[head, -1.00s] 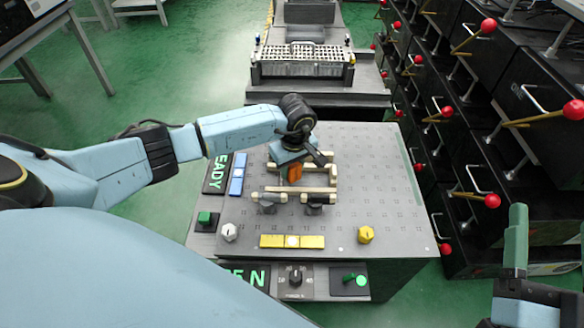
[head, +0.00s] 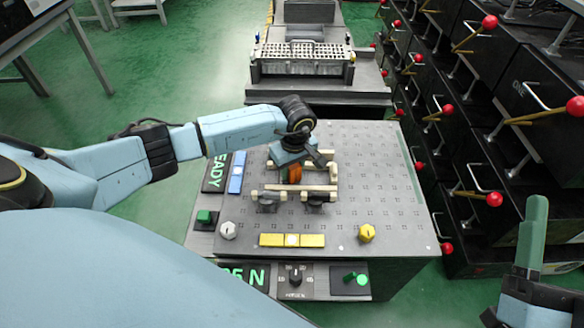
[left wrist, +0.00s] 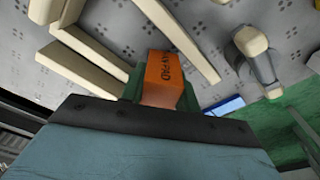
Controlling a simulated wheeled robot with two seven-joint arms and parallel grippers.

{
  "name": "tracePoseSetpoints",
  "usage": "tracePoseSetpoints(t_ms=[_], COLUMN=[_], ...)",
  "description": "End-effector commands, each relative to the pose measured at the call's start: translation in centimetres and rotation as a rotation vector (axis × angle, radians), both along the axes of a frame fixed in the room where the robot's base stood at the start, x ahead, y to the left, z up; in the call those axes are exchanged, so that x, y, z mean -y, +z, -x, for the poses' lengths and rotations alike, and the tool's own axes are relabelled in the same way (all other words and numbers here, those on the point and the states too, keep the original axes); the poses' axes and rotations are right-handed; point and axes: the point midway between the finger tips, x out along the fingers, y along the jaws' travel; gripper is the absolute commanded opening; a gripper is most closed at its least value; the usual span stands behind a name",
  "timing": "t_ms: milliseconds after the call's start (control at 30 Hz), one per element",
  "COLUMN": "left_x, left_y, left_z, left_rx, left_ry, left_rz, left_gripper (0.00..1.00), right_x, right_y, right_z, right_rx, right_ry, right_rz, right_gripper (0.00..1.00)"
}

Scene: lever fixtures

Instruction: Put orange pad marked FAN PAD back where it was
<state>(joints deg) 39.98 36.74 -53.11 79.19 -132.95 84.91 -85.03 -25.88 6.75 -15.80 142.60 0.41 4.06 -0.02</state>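The orange pad (head: 294,174) is between the fingers of my left gripper (head: 293,165), among the cream bars of the fixture on the grey perforated table. In the left wrist view the pad (left wrist: 165,75) shows black lettering, of which "PAD" is readable, with green fingers on both sides of it. My left gripper (left wrist: 160,92) looks shut on the pad. The pad's lower end is partly hidden, so I cannot tell whether it touches the table. My right gripper (head: 532,240) is at the lower right, away from the table; its opening is unclear.
Cream bars (head: 300,188) with dark clamps stand close around the pad. A yellow bar (head: 292,240), a yellow knob (head: 367,233), a white knob (head: 228,230) and a blue bar (head: 237,172) are on the table. Red-knobbed levers (head: 494,199) line the right side.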

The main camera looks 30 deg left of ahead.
Motion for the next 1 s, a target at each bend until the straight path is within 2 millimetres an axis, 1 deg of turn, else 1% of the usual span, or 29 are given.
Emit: tracePoseSetpoints(t_ms=[33,167,467,600,767,1000], left_x=[0.0,0.0,0.0,0.0,0.0,0.2], left_y=[0.0,0.0,0.1,0.5,1.5,3.9], left_z=[0.0,0.0,0.0,0.0,0.0,0.1], left_rx=[0.000,0.000,0.000,0.000,-0.002,0.001], left_ry=[0.000,0.001,0.001,0.001,0.001,0.001], left_rz=[0.000,0.000,0.000,0.001,0.001,0.000], left_gripper=[0.36,0.53,0.53,0.53,0.53,0.53], right_x=[0.0,0.0,0.0,0.1,0.1,0.6], right_y=[0.0,0.0,0.0,-0.1,-1.7,-6.1], right_z=[0.0,0.0,-0.1,-0.4,-1.1,-2.0], right_rx=[0.001,0.000,-0.007,-0.045,-0.178,-0.431], right_ry=[0.000,0.000,-0.001,-0.006,-0.010,-0.025], right_rz=[0.000,0.000,0.000,0.014,0.055,0.136], right_gripper=[0.70,0.70,0.70,0.70,0.70,0.70])
